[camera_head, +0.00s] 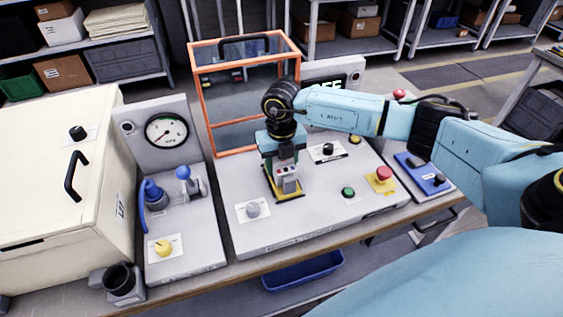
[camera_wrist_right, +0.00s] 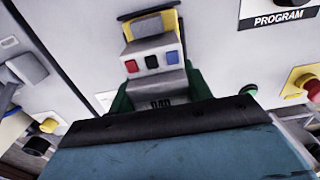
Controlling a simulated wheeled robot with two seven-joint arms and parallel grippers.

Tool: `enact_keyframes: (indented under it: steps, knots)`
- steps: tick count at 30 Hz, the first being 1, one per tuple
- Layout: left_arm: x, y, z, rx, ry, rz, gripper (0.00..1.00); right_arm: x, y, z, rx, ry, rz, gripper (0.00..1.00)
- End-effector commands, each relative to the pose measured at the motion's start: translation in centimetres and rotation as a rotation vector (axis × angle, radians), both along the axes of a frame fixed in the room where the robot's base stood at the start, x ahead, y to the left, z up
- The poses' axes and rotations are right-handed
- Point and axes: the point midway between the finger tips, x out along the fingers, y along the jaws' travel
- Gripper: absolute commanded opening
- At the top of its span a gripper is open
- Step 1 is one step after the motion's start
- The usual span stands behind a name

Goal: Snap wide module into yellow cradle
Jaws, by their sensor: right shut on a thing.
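The wide module (camera_head: 287,180) is a grey block with a stepped face and small coloured buttons. In the right wrist view the module (camera_wrist_right: 152,58) shows red, black and blue buttons on its face. My right gripper (camera_head: 283,160) points down and is shut on the module from above. The yellow cradle (camera_head: 287,199) lies on the grey panel directly under and around the module's lower end; part of the yellow cradle (camera_wrist_right: 168,18) also shows in the right wrist view. The module hides most of the cradle, so I cannot tell whether it is fully seated. My left gripper is out of view.
An orange-framed clear guard (camera_head: 205,100) stands behind the module. A grey knob (camera_head: 252,209), a black knob (camera_head: 328,150), a green button (camera_head: 348,192) and a red stop button (camera_head: 383,173) surround it. A cream cabinet (camera_head: 60,180) stands at left.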

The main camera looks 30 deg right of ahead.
Motion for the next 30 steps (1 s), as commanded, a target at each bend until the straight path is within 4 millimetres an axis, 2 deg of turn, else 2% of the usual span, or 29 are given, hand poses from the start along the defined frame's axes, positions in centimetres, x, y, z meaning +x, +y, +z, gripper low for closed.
enact_keyframes:
  steps: [28, 30]
  knots:
    - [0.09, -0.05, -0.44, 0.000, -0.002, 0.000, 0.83, 0.01, 0.02, -0.64, 0.000, 0.000, 0.000, 0.21]
    - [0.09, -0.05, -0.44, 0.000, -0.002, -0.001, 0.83, 0.02, 0.01, -0.62, 0.001, -0.001, 0.000, 0.13]
